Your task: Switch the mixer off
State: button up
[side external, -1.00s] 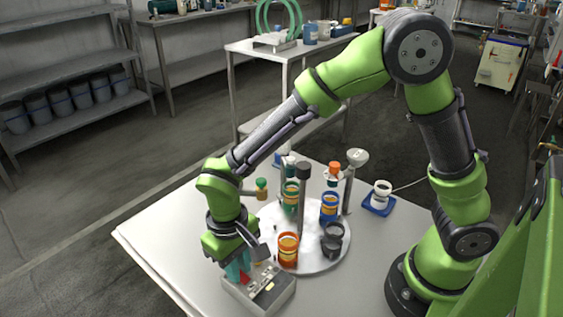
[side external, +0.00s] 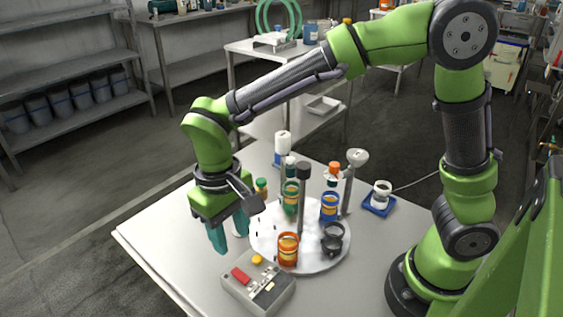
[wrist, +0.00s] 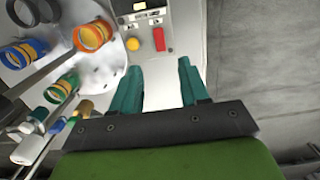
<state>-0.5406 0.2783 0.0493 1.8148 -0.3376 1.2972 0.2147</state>
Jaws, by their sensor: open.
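The control box (side external: 250,296) is grey and sits at the front of the white table. On its top are a red switch (side external: 241,275), a yellow button (side external: 257,259) and small dark and pale parts. The box's panel (wrist: 178,30) also shows in the wrist view. I cannot tell which way the red switch is set. The mixer is a round white plate (side external: 312,262) with a dark central post (side external: 303,190) and coloured ringed tanks. My gripper (side external: 229,238) has teal fingers, apart and empty, above the table beside the box. In the wrist view the red switch (wrist: 159,39) lies beyond the fingertips.
An orange tank (side external: 287,251), a blue tank (side external: 329,208) and a dark holder (side external: 333,238) stand on the plate. A white jar on a blue base (side external: 380,197) is at the right. The table's left part (side external: 160,233) is clear.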

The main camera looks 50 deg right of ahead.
notch_tip(320, 180, up, 8)
jog(key=shift+w+f, duration=0.15)
jog(key=shift+w, duration=0.1)
jog(key=s+d+r+m+t+y, duration=0.1)
jog(key=s+d+t, duration=0.3)
jog(key=d, duration=0.5)
jog(key=s+d+r+m+t+y, duration=0.1)
jog(key=s+d+m+t, duration=0.2)
jog(key=d, duration=0.6)
jog(key=shift+s+d+t, duration=0.2)
jog(key=shift+s+t, duration=0.4)
jog(key=shift+s, duration=0.25)
jog(key=shift+r, duration=0.1)
